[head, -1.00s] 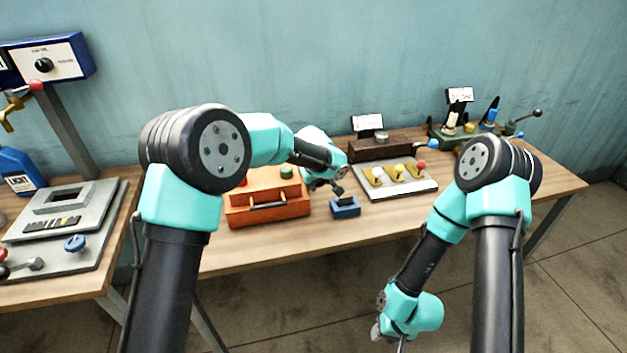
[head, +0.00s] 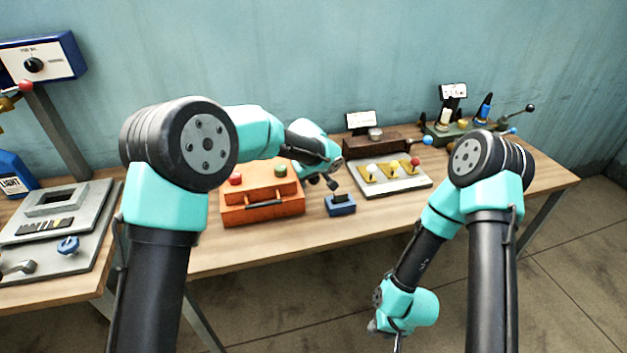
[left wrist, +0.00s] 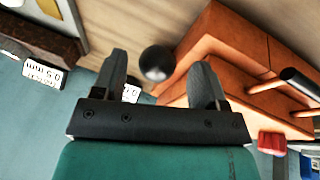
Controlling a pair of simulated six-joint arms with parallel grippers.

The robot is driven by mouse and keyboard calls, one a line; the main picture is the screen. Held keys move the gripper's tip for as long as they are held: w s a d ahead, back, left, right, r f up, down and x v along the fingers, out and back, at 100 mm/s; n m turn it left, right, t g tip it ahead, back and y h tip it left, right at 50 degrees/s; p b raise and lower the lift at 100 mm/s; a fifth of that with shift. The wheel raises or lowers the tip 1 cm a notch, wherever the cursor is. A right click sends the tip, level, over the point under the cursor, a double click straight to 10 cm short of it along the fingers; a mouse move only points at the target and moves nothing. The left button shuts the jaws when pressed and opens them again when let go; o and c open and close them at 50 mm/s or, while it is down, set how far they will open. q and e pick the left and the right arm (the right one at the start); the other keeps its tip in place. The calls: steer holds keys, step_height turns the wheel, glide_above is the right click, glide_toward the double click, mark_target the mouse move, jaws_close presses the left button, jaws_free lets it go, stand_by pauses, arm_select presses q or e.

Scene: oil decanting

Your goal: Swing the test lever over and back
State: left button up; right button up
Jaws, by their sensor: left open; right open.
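A lever with a black ball knob appears in the left wrist view, the black knob (left wrist: 157,63) sitting between the two fingers of my left gripper (left wrist: 161,70). The fingers are apart, and I cannot tell whether either touches the knob. In the head view a dark stub (head: 333,184) shows above a small blue block (head: 341,206), just below my left gripper (head: 328,172), whose fingers are mostly hidden by its arm. My right gripper (head: 384,334) is open and empty, low in front of the table, partly hidden.
An orange box (head: 262,205) with red and green knobs stands left of the blue block. A pale plate (head: 405,183) with several small levers lies to the right. A brown block (head: 385,148) and a green stand (head: 440,130) are behind. The front table strip is clear.

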arm_select(q)
steer(key=v, duration=1.5)
